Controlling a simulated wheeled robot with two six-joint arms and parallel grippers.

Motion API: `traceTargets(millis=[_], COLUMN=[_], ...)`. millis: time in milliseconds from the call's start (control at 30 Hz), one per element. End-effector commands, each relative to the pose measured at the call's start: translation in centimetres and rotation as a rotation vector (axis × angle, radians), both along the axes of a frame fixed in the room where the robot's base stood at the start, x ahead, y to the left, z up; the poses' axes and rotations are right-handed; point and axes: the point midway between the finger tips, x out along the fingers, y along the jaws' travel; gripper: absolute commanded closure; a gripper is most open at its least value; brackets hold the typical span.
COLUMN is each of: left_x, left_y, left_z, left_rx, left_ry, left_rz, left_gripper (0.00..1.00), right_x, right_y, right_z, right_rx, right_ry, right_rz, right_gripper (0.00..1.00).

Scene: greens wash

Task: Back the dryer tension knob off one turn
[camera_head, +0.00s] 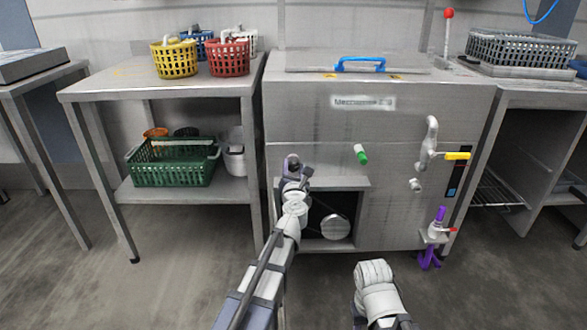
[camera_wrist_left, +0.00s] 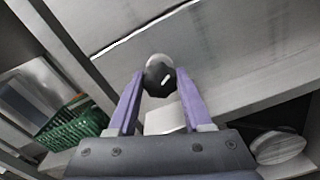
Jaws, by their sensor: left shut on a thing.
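The tension knob (camera_wrist_left: 160,78) is a dark round knob with a white mark on it, on the steel front of the machine. In the left wrist view it sits between the two purple fingers of my left gripper (camera_wrist_left: 160,98), which is shut on it. In the head view my left gripper (camera_head: 297,167) is at the machine's front, by the upper left corner of the square opening, and it mostly hides the knob. The machine (camera_head: 400,205) is a large steel washer.
A round metal drum end (camera_head: 335,227) shows in the opening. A green knob (camera_head: 361,154), a yellow-handled tap (camera_head: 456,156) and a purple valve (camera_head: 439,216) stick out from the machine front. A green basket (camera_head: 172,162) lies on the lower shelf at left.

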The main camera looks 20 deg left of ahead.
Motion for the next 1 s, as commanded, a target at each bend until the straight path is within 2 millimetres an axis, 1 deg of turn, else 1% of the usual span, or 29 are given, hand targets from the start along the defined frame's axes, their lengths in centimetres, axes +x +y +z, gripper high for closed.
traceTargets(millis=[100, 133, 367, 633, 733, 867, 1000], left_x=[-0.1, -0.1, -0.1, -0.1, -0.5, -1.7, -3.8], left_y=[0.1, 0.1, 0.0, 0.0, -0.1, -0.4, -1.0], left_z=[0.0, 0.0, 0.0, 0.0, 0.0, 0.0, 0.0], left_rx=[-0.001, 0.0, 0.001, 0.001, 0.001, 0.001, 0.001], left_ry=[0.0, 0.0, 0.001, 0.0, 0.0, 0.001, 0.001], left_rz=[0.002, 0.002, 0.001, 0.0, 0.0, -0.001, -0.001], left_gripper=[1.0, 0.47, 0.21, 0.2, 0.2, 0.2, 0.2], right_x=[0.0, 0.0, 0.0, 0.0, 0.0, 0.0, 0.0], right_y=[0.0, 0.0, 0.0, 0.0, 0.0, 0.0, 0.0], right_z=[0.0, 0.0, 0.0, 0.0, 0.0, 0.0, 0.0], right_rx=[0.0, 0.0, 0.0, 0.0, 0.0, 0.0, 0.0], right_ry=[0.0, 0.0, 0.0, 0.0, 0.0, 0.0, 0.0], right_rz=[0.0, 0.0, 0.0, 0.0, 0.0, 0.0, 0.0], right_gripper=[0.5, 0.5, 0.5, 0.5, 0.5, 0.5, 0.5])
